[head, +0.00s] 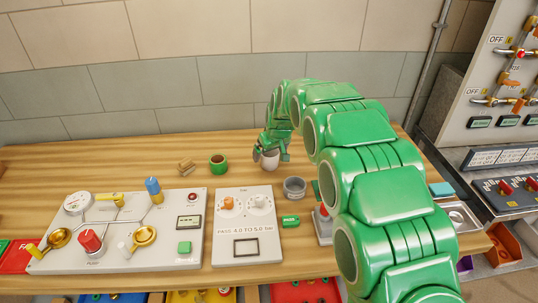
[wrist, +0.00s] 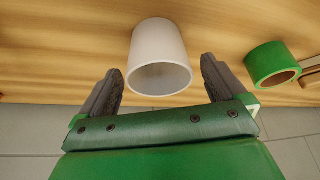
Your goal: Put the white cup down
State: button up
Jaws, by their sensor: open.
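The white cup (head: 268,160) is at the back middle of the wooden table, partly hidden by my gripper (head: 271,150). It appears to rest on the table top. In the wrist view the white cup (wrist: 158,50) is between and just beyond the two dark fingertips of my gripper (wrist: 161,68). The fingers are spread wide, with a gap visible on each side of the cup. The far side of the cup is hidden.
A valve panel (head: 120,228) and a white box with knobs (head: 245,228) fill the table's front. The tiled wall (head: 190,90) is close behind.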

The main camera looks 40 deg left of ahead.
jog(key=v, duration=1)
jog(key=s+d+r+m+h, duration=0.1)
jog(key=d+r+m, duration=0.15)
jog(key=d, duration=1.05)
jog(key=s+d+r+m+h, duration=0.1)
jog(key=s+d+r+m, duration=0.15)
jog(key=d, duration=1.05)
jog(key=s+d+r+m+h, duration=0.1)
jog(key=d+r+m, duration=0.15)
jog(key=d, duration=1.05)
jog(key=s+d+f+m+g, duration=0.1)
jog(key=s+d+m, duration=0.2)
jog(key=s+d, duration=0.8)
jog(key=s+d+m+g+h, duration=0.1)
jog(key=s+d+m+g, duration=0.1)
jog(key=s+d, duration=0.9)
jog(key=s+m, duration=0.1)
jog(key=s, duration=0.5)
jog(key=shift+f+g, duration=0.3)
jog(key=shift+f, duration=0.05)
